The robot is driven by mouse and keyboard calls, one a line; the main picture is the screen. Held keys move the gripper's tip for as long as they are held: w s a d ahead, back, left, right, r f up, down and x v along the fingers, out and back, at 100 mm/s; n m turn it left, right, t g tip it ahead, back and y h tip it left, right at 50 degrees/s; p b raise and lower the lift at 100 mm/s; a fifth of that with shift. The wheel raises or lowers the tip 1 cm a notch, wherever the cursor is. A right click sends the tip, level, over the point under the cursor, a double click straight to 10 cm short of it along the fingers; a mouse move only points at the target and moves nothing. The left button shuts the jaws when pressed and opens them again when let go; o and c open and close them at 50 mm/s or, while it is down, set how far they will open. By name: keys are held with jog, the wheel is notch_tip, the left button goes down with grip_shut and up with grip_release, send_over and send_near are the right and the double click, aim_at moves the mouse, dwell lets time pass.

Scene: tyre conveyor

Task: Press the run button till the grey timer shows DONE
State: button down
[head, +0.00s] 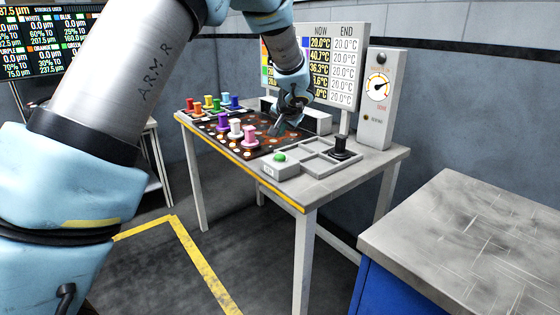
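The green run button (279,158) sits on a small white box (285,169) at the front edge of the table. Nothing covers it. The grey timer (381,99) is an upright panel at the table's back right, with a round yellow-and-white dial and small marks below. Its lettering is too small to read surely. My gripper (274,130) points down over the dark patterned board, behind and slightly left of the button, apart from it. Its fingers are too small and dark to show whether they are open.
Coloured pegs (235,128) stand on the dark board (240,151). A temperature board (334,68) rises behind. A metal-topped blue cabinet (480,232) is at the right. Floor shows in front of the table.

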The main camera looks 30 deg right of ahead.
jog(key=b, duration=0.3)
send_over(280, 157)
notch_tip(280, 157, down, 4)
jog(key=shift+f, duration=0.15)
jog(key=shift+f+b, duration=0.45)
jog(key=shift+b, duration=0.15)
jog(key=shift+f+b, duration=0.25)
jog(key=shift+b, duration=0.1)
dwell(1.0)
jog(key=shift+f+b, duration=0.2)
jog(key=shift+b, duration=0.25)
jog(key=shift+f+b, duration=0.55)
jog(key=shift+b, duration=0.2)
dwell(0.9)
jog(key=shift+r, duration=0.1)
jog(key=shift+r+p, duration=0.5)
jog(key=shift+r, duration=0.4)
jog(key=shift+r, duration=0.1)
jog(key=shift+r+p, duration=1.45)
jog(key=shift+r, duration=0.95)
